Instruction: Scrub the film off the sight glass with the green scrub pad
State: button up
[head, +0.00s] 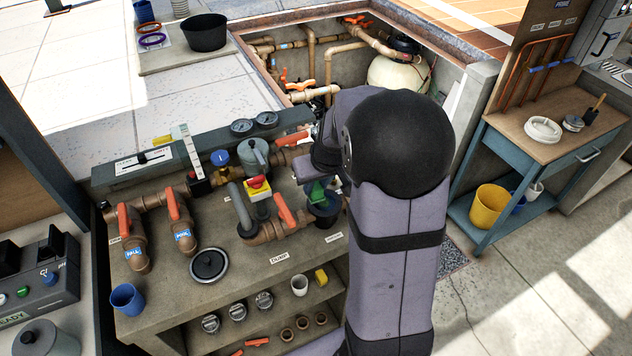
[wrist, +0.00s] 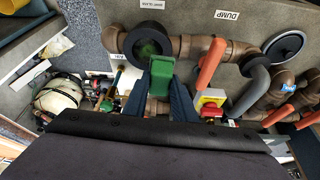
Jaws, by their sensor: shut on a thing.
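My gripper (wrist: 162,88) is shut on the green scrub pad (wrist: 161,72), which sits between the two blue fingers in the wrist view. In the head view the pad shows as a small patch of green (head: 316,191) beside my arm, with the fingers mostly hidden. The sight glass (wrist: 131,33) is a dark round ring on the brown pipe, with a green tint inside it. The pad's tip overlaps its lower right edge in the wrist view; I cannot tell whether they touch. In the head view the sight glass (head: 325,215) is partly covered by my arm.
An orange valve handle (wrist: 211,62) and a red knob on a yellow box (wrist: 210,103) stand close to the right of my gripper in the wrist view. Gauges (head: 254,122) and the open pit (head: 345,70) lie behind. A black round lid (head: 208,265) rests on the bench.

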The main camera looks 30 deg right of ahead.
notch_tip(320, 180, down, 4)
jog(key=shift+r+b, duration=0.15)
jog(key=shift+b, duration=1)
jog(key=shift+d+f, duration=0.15)
jog(key=shift+f, duration=0.2)
jog(key=shift+d+b, duration=0.7)
jog(key=shift+d, duration=2)
jog(key=shift+r+p, duration=0.25)
jog(key=shift+p, duration=0.05)
jog(key=shift+a+f+p, duration=0.1)
jog(key=shift+a+p, duration=0.5)
jog(key=shift+a, duration=2.2)
jog(key=shift+a+r+p, duration=0.1)
jog(key=shift+r+p, duration=0.2)
jog(key=shift+p, duration=0.05)
notch_tip(320, 180, up, 2)
jog(key=shift+w+p, duration=0.1)
jog(key=shift+p, duration=0.2)
jog(key=shift+r+p, duration=2.25)
jog(key=shift+r, duration=0.5)
jog(key=shift+f, duration=0.1)
